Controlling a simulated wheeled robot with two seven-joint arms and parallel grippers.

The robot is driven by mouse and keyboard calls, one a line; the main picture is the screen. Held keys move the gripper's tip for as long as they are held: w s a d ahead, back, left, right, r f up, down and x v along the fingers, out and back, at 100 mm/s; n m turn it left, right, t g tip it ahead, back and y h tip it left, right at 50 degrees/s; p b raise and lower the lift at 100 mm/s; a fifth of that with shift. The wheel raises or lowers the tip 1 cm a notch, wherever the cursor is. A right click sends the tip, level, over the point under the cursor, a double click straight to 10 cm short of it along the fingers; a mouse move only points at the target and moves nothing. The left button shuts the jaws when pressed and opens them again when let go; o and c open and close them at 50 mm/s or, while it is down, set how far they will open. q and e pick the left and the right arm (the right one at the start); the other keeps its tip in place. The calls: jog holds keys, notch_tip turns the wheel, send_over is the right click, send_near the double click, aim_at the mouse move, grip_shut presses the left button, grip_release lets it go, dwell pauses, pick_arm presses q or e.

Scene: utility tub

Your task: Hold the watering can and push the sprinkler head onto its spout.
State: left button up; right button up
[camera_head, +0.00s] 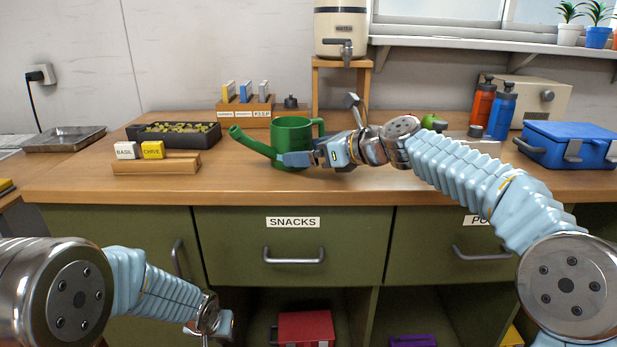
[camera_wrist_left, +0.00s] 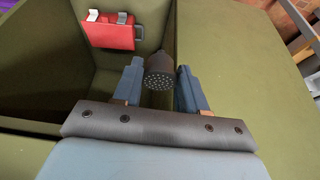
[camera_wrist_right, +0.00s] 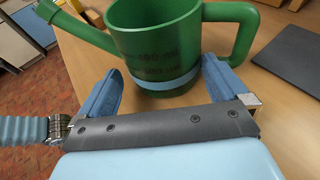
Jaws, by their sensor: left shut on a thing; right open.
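The green watering can (camera_head: 291,134) stands upright on the wooden counter, its spout (camera_head: 246,141) pointing left. It also shows in the right wrist view (camera_wrist_right: 150,30), with its handle (camera_wrist_right: 245,35) at the right. My right gripper (camera_head: 300,158) is open at the near side of the can, with its fingers (camera_wrist_right: 163,70) on either side of the lower body; I cannot tell if they touch it. My left gripper (camera_head: 215,327) is low in front of the cabinets, shut on the dark sprinkler head (camera_wrist_left: 159,72), whose perforated face shows in the left wrist view.
Behind the can stand a wooden label rack (camera_head: 247,107) and a water dispenser (camera_head: 341,30) on a stand. A black planter tray (camera_head: 175,133) and a wooden block with labels (camera_head: 157,163) lie left. Bottles (camera_head: 500,110) and a blue case (camera_head: 567,143) stand right.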

pick_arm(q)
jog(key=shift+r, duration=0.3)
pick_arm(e)
jog(key=shift+x, duration=1.05)
jog(key=c, duration=0.4)
pick_arm(q)
jog(key=shift+a, duration=0.1)
